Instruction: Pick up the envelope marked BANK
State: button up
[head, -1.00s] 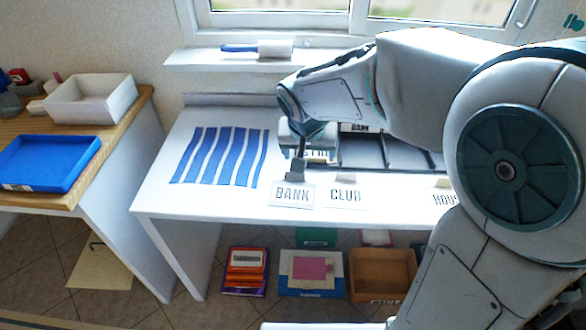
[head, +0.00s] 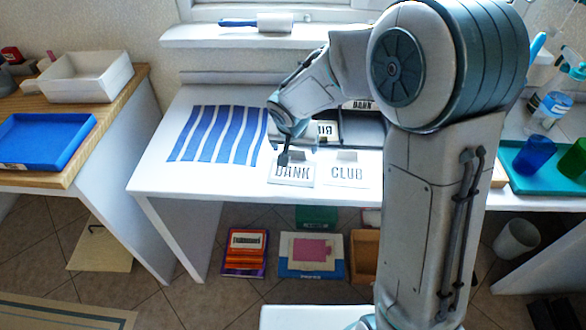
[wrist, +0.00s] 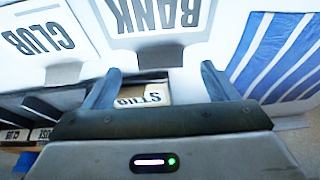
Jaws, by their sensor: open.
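The white envelope marked BANK (head: 291,176) lies flat near the front edge of the white table, left of a similar one marked CLUB (head: 346,175). In the wrist view the BANK envelope (wrist: 160,28) appears upside down at the top, with a grey tab (wrist: 160,52) pointing toward my gripper. My gripper (wrist: 158,78) is open and empty, its two fingers spread on either side of the tab's line. The tab's end shows between the fingertips; I cannot tell the height gap. In the head view my gripper (head: 284,160) covers the envelope's back edge.
A sorter behind has compartments, one labelled BILLS (wrist: 140,98), another label BANK (head: 362,105) at its back. A blue-striped cloth (head: 218,135) lies to the left. A teal tray with cups (head: 535,153) is at right. Boxes sit on the floor below.

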aim_at(295, 152)
jog(key=x, duration=0.3)
jog(key=shift+f, duration=0.1)
jog(key=c, duration=1.1)
jog(key=shift+o, duration=0.2)
